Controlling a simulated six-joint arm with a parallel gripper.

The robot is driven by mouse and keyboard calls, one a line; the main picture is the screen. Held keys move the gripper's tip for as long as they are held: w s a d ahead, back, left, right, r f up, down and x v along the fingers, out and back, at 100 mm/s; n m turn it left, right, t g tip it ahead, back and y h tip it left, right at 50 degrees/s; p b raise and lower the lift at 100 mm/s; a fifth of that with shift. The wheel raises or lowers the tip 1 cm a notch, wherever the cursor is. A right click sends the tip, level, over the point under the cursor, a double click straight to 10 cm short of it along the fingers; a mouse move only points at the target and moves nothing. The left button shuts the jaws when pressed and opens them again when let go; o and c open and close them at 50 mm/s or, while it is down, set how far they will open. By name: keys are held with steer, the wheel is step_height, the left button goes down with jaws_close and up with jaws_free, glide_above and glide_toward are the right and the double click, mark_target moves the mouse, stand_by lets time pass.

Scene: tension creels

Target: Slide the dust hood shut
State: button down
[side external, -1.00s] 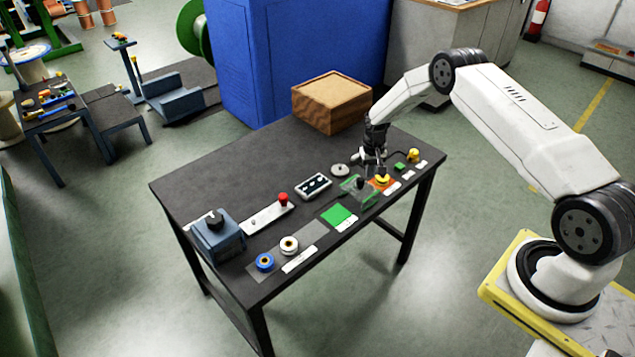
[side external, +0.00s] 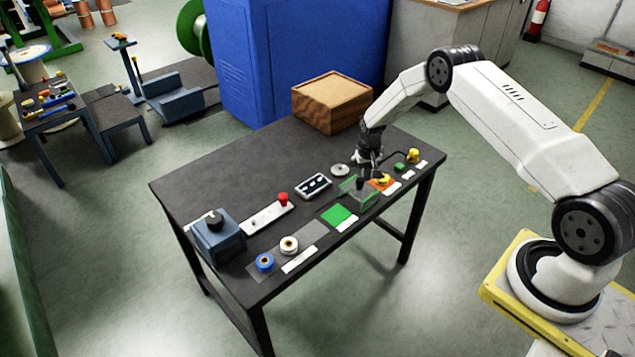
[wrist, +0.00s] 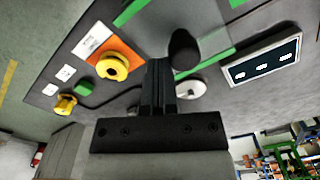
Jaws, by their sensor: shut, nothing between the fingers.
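The dust hood (side external: 357,191) is a clear cover with green edges, standing on the black table between the green square (side external: 338,215) and the orange plate (side external: 390,187). In the wrist view its green edge (wrist: 132,12) runs across the top, and its dark knob (wrist: 184,48) stands beside my fingertips. My gripper (side external: 368,174) is low over the hood's right side, near the orange plate. In the wrist view my gripper (wrist: 160,64) is shut and empty, with the knob just right of it. I cannot tell whether they touch.
A yellow spool (wrist: 112,67) sits on the orange plate. A grey disc (side external: 339,170) and a panel with dark displays (side external: 314,186) lie behind the hood. A wooden box (side external: 331,103) stands at the back. A red-knobbed plate (side external: 267,217) and blue box (side external: 216,237) are farther left.

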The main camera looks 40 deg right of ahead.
steer(key=shift+a, duration=4.7)
steer(key=shift+d, duration=0.8)
steer(key=shift+r, duration=0.1)
step_height(320, 180, up, 7)
stand_by(0.9)
